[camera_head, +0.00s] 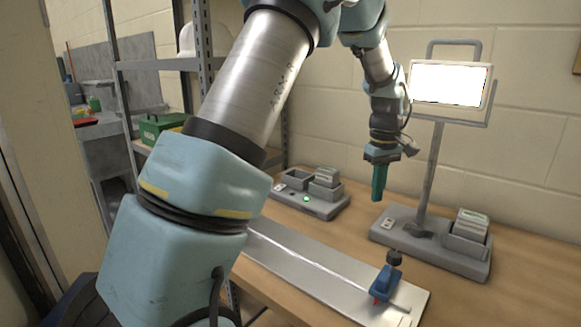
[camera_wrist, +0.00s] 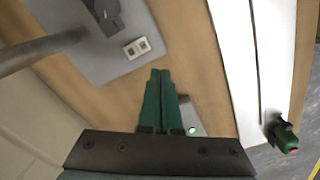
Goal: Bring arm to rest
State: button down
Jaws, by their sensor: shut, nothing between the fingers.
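My gripper (camera_head: 378,184) has green fingers and hangs pointing down above the wooden bench, between two grey units. In the wrist view the fingers (camera_wrist: 160,78) lie together, shut, with nothing between them. My arm is raised and bent, and its large links cover much of the left and middle of the head view.
A screen (camera_head: 450,84) stands on a post on a grey base (camera_head: 430,243) to the right of my gripper. A grey tray unit (camera_head: 318,206) sits behind left. A metal shelf stands at left.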

jog(key=s+a+m, duration=0.1)
jog(key=s+a, duration=0.3)
jog(key=a, duration=0.7)
jog(key=s+a+f+m+t, duration=0.1)
jog(key=s+a, duration=0.2)
jog(key=a, duration=0.8)
jog(key=s+a+m, duration=0.2)
jog(key=s+a, duration=0.2)
jog(key=a, duration=0.7)
jog(key=shift+s+f, duration=0.3)
jog(key=shift+a, duration=0.1)
